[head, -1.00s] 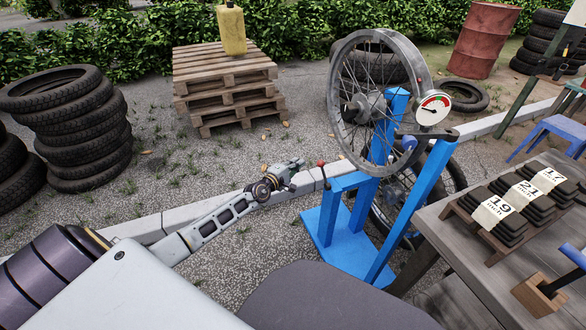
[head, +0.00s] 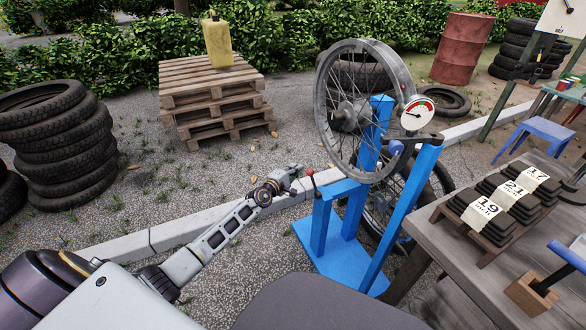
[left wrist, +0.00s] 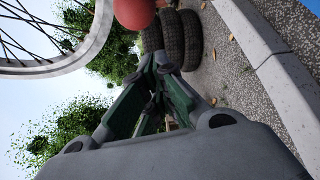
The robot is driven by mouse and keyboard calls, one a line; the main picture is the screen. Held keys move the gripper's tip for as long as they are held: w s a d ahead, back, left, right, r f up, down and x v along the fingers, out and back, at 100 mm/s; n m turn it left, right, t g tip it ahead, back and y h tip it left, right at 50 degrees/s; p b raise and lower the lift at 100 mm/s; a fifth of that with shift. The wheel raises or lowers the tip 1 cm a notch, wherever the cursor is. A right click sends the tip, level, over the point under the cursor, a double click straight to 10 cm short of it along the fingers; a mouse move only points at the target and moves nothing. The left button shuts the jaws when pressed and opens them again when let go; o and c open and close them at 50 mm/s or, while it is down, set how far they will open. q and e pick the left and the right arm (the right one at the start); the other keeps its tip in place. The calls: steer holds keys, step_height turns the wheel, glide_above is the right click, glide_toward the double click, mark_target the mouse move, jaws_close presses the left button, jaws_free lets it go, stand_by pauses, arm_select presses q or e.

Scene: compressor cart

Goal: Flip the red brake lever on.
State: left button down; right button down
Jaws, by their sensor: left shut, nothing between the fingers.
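The brake lever's red knob (head: 310,171) stands up at the left end of the blue wheel stand (head: 342,188), on a short stem. My left gripper (head: 297,170) comes in from the left and is shut and empty. Its tips are just left of the knob in the head view; I cannot tell whether they touch it. In the left wrist view the red knob (left wrist: 134,12) is cut off by the top edge, above the closed fingers (left wrist: 160,65). My right gripper is not in view.
A spoked wheel (head: 327,97) with a round gauge (head: 418,112) sits on the stand. A wooden table (head: 440,240) with weights is at right. A pallet stack (head: 212,95) with a yellow jug (head: 217,42) and stacked tyres (head: 65,140) stand behind. Gravel left of the stand is clear.

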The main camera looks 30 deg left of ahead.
arm_select(q)
steer(key=shift+s+d+r+p, duration=0.1)
steer(key=shift+s+d+p, duration=0.15)
steer(key=shift+d, duration=0.25)
steer(key=shift+s+d+r+p, duration=0.1)
steer(key=shift+s+d+p, duration=0.15)
steer(key=shift+d, duration=0.25)
steer(key=shift+s+d+r, duration=0.1)
steer(key=shift+s+d, duration=0.05)
